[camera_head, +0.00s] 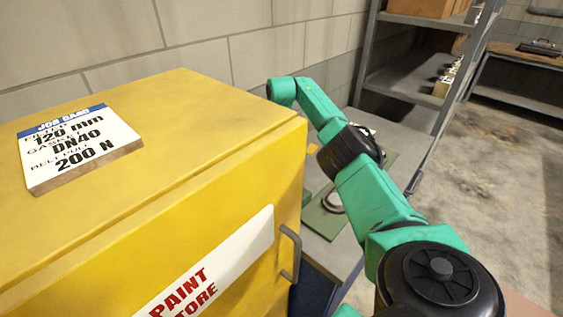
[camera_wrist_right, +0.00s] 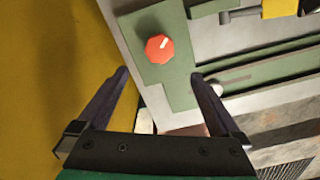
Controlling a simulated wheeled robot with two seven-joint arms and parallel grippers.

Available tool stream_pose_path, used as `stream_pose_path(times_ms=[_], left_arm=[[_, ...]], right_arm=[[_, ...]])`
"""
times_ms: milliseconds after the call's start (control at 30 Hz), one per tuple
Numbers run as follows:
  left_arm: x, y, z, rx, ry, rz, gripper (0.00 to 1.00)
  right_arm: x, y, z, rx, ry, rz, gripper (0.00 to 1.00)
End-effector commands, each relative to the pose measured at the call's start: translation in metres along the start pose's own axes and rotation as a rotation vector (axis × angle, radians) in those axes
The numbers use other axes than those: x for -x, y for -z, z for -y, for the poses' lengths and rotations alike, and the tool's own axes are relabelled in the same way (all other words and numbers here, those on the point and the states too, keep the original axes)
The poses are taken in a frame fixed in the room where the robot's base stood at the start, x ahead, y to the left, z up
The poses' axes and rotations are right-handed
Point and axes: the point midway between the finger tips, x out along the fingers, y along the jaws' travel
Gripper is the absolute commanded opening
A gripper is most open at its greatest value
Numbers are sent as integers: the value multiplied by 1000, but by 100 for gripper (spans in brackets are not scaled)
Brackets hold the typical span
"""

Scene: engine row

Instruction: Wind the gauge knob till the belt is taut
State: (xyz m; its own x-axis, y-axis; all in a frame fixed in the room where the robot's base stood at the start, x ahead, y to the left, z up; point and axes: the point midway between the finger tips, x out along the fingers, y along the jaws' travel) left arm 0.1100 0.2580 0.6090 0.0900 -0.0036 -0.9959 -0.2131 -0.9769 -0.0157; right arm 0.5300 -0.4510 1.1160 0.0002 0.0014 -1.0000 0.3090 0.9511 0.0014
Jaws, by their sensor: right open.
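The red octagonal knob (camera_wrist_right: 158,48) with a white pointer mark sits on a green plate (camera_wrist_right: 180,92) in the right wrist view. I take it for the gauge knob. My right gripper (camera_wrist_right: 160,74) is open and empty, its fingertips on either side below the knob in the picture and apart from it. In the head view my right arm reaches behind the yellow cabinet, which hides the gripper and knob. The green plate (camera_head: 322,222) shows partly there with a dark, rounded part on it. I cannot make out the belt or its tension. My left gripper is out of view.
The yellow cabinet (camera_head: 225,150) with a side handle (camera_head: 291,255) stands close beside my right arm. A job card (camera_head: 80,150) on top reads 120 mm, DN40 and 200 N. A grey shelf rack (camera_head: 400,80) stands behind. The floor on the right is open.

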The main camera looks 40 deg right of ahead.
Motion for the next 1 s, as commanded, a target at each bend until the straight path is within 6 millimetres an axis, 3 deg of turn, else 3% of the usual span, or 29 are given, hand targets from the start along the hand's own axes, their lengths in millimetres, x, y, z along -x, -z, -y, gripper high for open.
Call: stream_pose_path(times_ms=[33,100,267,400,533,833,1000], left_arm=[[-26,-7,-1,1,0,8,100],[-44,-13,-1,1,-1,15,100],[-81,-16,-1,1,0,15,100],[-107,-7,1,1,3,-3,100],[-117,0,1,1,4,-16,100],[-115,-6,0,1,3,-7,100],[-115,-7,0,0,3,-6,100]], right_arm=[[-26,0,0,1,0,0,100],[-45,0,0,1,-1,1,100],[-83,0,0,0,-1,2,100],[-109,-1,0,-1,0,2,100],[-119,-1,0,-1,-1,3,100],[-117,-1,0,-1,-1,3,100],[-117,-1,0,-1,-1,2,35]])
